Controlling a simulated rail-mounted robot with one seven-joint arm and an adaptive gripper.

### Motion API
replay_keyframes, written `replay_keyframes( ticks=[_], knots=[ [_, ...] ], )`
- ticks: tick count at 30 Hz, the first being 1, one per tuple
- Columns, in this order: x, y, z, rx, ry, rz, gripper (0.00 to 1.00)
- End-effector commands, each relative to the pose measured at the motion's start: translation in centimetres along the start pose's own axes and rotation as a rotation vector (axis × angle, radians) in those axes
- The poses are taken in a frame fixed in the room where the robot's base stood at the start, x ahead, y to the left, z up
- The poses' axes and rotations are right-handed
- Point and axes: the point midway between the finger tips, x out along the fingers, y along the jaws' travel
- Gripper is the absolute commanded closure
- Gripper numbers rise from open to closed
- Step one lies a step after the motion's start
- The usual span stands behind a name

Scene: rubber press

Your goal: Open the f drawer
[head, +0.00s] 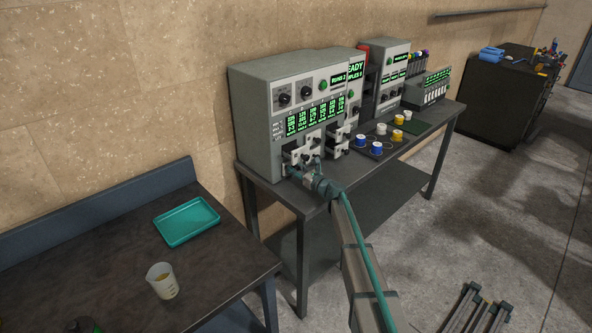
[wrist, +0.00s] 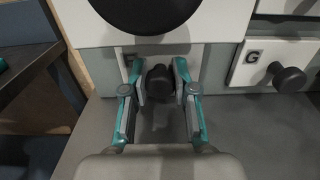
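The f drawer (wrist: 126,58) is low on the grey test machine (head: 257,110); its label is partly covered by my left finger in the wrist view. Its black round knob (wrist: 159,82) stands between the two teal fingers of my gripper (wrist: 160,74). The fingers are apart, one on each side of the knob, with narrow gaps visible beside it. My gripper also shows at the machine's lower front in the head view (head: 309,172). There the arm and fingers partly hide the drawer, and how far it is out is hard to tell.
The G drawer (wrist: 254,60) with its black knob (wrist: 288,78) is just right. A large black knob (wrist: 146,10) on a white front juts out above my fingers. A teal tray (head: 187,221) and a beaker (head: 162,281) are on the left table. Colored spools (head: 377,148) stand right of the machine.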

Motion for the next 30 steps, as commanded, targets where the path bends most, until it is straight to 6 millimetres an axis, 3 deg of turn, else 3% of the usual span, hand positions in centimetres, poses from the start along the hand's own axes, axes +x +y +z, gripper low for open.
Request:
replay_keyframes(
  ticks=[10,19,27,28,30],
  knots=[
    [-0.1,0.0,0.0,0.000,0.000,0.000,1.00],
    [-4.2,0.1,-0.2,0.000,0.000,-0.001,1.00],
    [-4.2,0.0,0.0,0.000,0.000,0.000,1.00],
    [-4.2,0.0,0.0,0.000,0.000,0.000,0.71],
    [-4.2,0.0,0.0,0.000,0.000,0.000,0.59]
  ],
)
